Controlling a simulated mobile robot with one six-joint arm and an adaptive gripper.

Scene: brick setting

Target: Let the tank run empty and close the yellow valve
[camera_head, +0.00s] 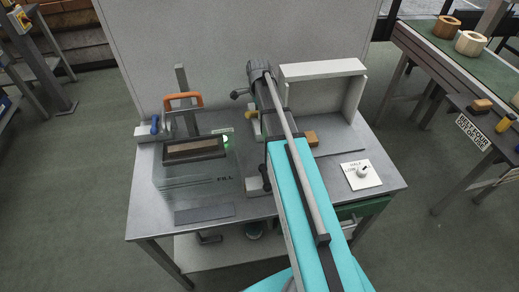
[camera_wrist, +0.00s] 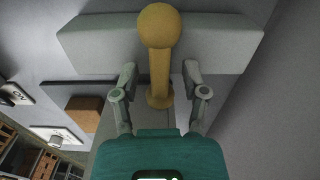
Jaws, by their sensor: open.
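The yellow valve lever (camera_wrist: 160,75), with a round knob on top, stands in the wrist view in front of a pale grey block. My gripper (camera_wrist: 160,88) has its two fingers apart, one on each side of the lever's stem. I cannot tell whether either finger touches it. In the head view a small yellow piece (camera_head: 253,123) shows beside my arm, which hides most of that area. The clear tank (camera_head: 200,182), marked FILL, stands on the left of the bench. I cannot make out a water level in it. A small green light (camera_head: 225,140) shows behind it.
A blue handle (camera_head: 154,125) and an orange handle (camera_head: 183,98) stand at the back left of the bench (camera_head: 150,225). A white plate with a dial (camera_head: 362,174) lies at the right. A white frame (camera_head: 322,70) and an orange-brown block (camera_wrist: 84,110) are near the lever.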

